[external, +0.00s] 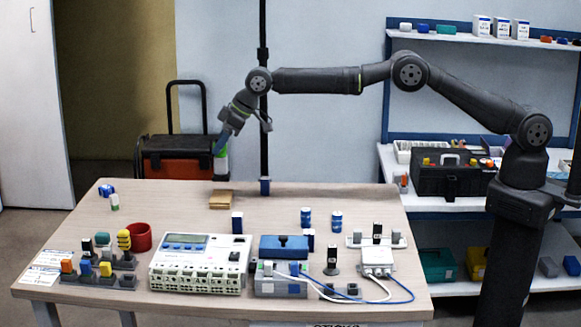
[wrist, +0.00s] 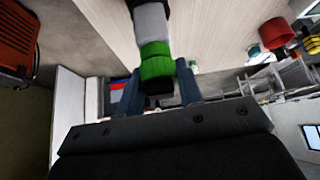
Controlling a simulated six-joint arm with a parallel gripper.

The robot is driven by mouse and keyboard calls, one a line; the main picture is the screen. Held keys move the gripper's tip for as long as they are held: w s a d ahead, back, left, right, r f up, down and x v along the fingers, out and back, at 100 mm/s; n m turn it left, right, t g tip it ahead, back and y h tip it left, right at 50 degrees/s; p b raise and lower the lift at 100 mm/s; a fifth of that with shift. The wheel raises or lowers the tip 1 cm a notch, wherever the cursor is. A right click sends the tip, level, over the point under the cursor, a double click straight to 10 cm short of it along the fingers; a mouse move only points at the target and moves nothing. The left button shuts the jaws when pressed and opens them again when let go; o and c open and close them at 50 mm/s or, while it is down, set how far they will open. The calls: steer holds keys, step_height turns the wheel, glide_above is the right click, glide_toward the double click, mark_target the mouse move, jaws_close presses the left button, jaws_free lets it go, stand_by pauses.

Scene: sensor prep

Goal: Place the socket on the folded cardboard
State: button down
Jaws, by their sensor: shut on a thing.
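My gripper (external: 221,146) is above the far part of the table, with its fingers pointing down. In the wrist view, its two blue-grey fingers (wrist: 160,72) are shut on a cylindrical piece with a green band, a pale grey section and black ends, apparently the socket (wrist: 154,46). I cannot make out the cardboard in the wrist view.
A red cup (external: 138,237), a white control unit (external: 200,264), a blue box (external: 284,248) and several small parts fill the near half of the table (external: 175,205). A dark blue block (external: 237,223) stands in front of the cardboard. The table around the cardboard is mostly clear.

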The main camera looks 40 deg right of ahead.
steer(key=shift+f, duration=1.85)
steer(key=shift+f, duration=0.1)
steer(key=c, duration=1)
jaws_free()
steer(key=shift+f, duration=0.1)
steer(key=shift+r, duration=0.35)
steer(key=v, duration=1.1)
steer(key=shift+d+r, duration=0.2)
steer(key=shift+r, duration=0.05)
steer(key=shift+s, duration=0.1)
